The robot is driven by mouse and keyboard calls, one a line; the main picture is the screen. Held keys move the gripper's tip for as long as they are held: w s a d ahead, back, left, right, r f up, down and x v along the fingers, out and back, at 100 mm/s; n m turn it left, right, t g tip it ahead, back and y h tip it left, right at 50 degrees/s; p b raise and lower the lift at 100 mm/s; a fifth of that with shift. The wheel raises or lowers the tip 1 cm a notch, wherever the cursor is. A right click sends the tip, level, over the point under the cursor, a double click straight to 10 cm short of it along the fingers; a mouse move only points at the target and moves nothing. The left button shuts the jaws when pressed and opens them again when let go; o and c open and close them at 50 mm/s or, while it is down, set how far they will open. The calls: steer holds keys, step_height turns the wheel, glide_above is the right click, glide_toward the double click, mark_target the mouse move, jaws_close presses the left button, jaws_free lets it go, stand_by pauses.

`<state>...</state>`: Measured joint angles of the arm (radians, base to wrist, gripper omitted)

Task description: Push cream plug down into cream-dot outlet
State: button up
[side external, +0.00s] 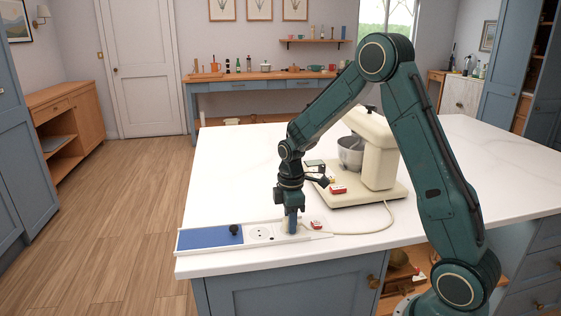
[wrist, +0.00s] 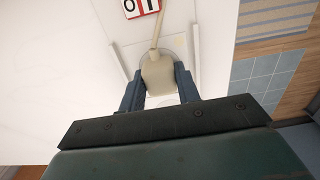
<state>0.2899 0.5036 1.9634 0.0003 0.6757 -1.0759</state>
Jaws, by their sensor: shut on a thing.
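The cream plug (wrist: 158,76) is between the two fingers of my gripper (wrist: 160,92) in the wrist view, with its cream cord running up and away. In the side external view my gripper (side external: 292,226) points straight down at the white outlet strip (side external: 277,238). The plug is mostly hidden there by the fingers. A pale round outlet rim (wrist: 176,46) shows around and behind the plug in the wrist view. I cannot tell how deep the plug sits in it. No cream dot can be made out. Another round outlet (side external: 260,233) lies uncovered left of my gripper.
A cream stand mixer (side external: 376,155) stands behind on the white worktop (side external: 235,175), its cord (side external: 385,222) curving to the strip. A red-and-white marked piece (side external: 316,225) lies right of my gripper. A blue panel (side external: 207,239) with a black knob (side external: 234,230) is at left.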

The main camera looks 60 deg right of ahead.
steer(key=shift+f, duration=0.1)
steer(key=o, duration=1)
step_height(320, 180, up, 14)
steer(key=shift+f, duration=0.1)
stand_by(0.4)
